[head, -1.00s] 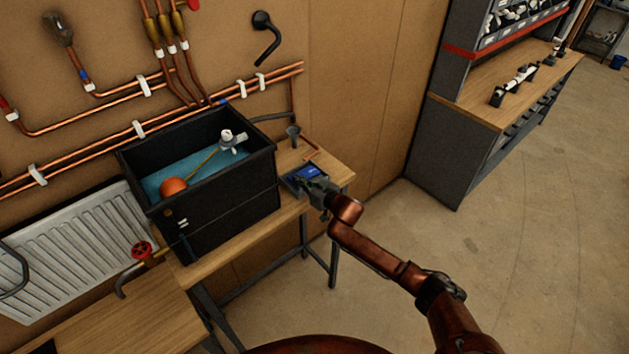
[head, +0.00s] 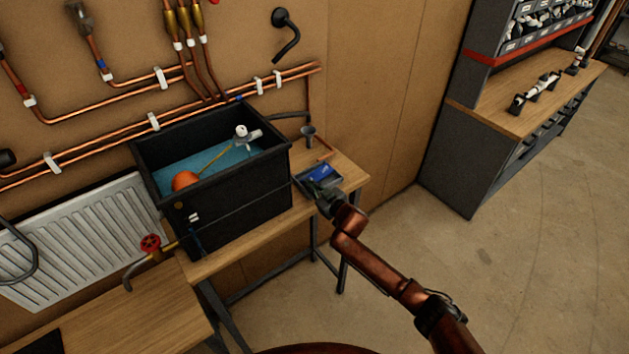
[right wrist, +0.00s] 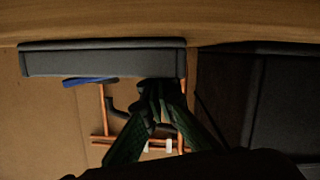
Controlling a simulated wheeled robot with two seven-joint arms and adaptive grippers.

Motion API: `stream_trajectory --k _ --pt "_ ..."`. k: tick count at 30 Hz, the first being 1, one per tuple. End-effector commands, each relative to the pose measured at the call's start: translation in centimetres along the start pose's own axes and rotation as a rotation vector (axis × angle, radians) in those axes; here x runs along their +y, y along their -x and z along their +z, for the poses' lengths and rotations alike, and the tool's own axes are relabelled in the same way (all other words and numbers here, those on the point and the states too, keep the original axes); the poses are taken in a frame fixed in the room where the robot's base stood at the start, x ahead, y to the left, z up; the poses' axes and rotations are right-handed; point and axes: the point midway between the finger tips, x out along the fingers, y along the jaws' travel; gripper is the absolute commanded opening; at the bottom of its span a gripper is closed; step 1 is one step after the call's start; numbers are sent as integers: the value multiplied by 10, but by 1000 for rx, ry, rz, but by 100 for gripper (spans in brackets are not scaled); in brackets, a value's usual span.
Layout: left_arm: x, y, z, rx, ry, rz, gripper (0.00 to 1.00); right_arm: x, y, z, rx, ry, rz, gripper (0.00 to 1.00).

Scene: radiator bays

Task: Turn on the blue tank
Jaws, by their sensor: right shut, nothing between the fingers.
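A black open tank (head: 240,194) holding blue water (head: 215,165) stands on the wooden bench, with an orange float ball (head: 186,180) and a white valve fitting (head: 243,132) inside. It also shows as a dark shape at the right of the right wrist view (right wrist: 275,105). My right gripper (head: 318,189) is shut and empty, close to the near edge of a small grey tray (head: 299,181) with a blue item (head: 319,171). I cannot tell whether it touches the tray. The gripper's fingers also show in the right wrist view (right wrist: 157,100). My left gripper is not in view.
A red valve wheel (head: 151,243) on a pipe stands left of the tank, before a white radiator (head: 85,245). Copper pipes (head: 100,145) run along the wall. A grey shelf bench (head: 455,155) stands at right. The floor between (head: 500,270) is clear.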

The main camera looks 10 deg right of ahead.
Motion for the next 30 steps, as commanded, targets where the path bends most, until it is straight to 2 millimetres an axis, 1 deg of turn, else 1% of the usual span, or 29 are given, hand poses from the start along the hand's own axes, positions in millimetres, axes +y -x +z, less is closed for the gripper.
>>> stream_trajectory --k 5,11,15,24,27,30 --pt "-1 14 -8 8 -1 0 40 1 3 -15 1 -1 -1 0" --pt "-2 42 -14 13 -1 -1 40 2 9 -45 2 0 -3 0" --pt "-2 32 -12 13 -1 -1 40 1 32 -37 1 2 -3 0" --pt "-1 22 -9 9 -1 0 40 2 85 -37 1 1 -2 0" --pt "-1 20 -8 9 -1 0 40 3 97 -37 1 1 -1 0" --pt "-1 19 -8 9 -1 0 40 3 104 -38 1 1 -2 0"
